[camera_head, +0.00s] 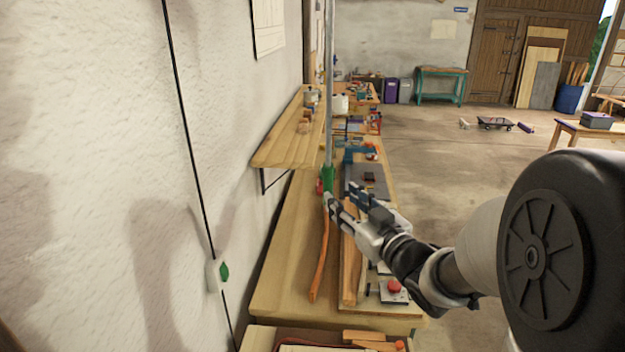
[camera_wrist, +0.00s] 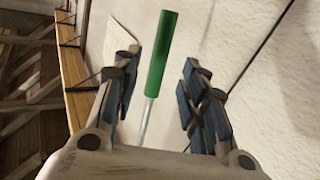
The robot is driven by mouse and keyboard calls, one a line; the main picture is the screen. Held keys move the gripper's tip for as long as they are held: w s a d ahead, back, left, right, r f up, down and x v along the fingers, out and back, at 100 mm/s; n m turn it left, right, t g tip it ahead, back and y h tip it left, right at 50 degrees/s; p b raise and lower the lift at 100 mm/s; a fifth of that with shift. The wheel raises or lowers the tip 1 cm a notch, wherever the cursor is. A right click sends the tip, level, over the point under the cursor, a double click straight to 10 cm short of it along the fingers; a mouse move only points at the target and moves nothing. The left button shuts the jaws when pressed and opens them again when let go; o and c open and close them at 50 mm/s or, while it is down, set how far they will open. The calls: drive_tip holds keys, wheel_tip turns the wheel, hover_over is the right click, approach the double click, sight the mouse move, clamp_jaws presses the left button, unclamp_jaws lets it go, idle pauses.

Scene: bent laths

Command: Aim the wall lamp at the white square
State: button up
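A green handle (camera_head: 328,178) hangs at the lower end of a thin grey metal rod (camera_head: 329,80), which runs up out of the head view. No lamp head is visible. My gripper (camera_head: 342,195) is beside the handle above the bench, its fingers apart. In the wrist view the green handle (camera_wrist: 162,52) shows in the gap between the open fingers (camera_wrist: 158,75), and I cannot tell whether it touches either. A pale sheet (camera_head: 268,25) hangs on the left wall, cut off by the top edge. A small pale sheet (camera_head: 443,29) is on the far wall. Neither is clearly the white square.
A wooden shelf (camera_head: 285,135) with jars juts from the left wall above the bench (camera_head: 285,245). Bent orange laths (camera_head: 319,262), tools and a red button box (camera_head: 393,290) lie on the bench. A switch with a green diamond (camera_head: 217,274) hangs on a black cord along the wall.

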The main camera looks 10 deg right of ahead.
sight(331, 188)
drive_tip(key=x, duration=0.7)
drive_tip(key=shift+w+a+p, duration=0.1)
drive_tip(key=shift+w+p, duration=0.2)
drive_tip(key=shift+p, duration=0.05)
drive_tip(key=shift+c, duration=0.4)
clamp_jaws()
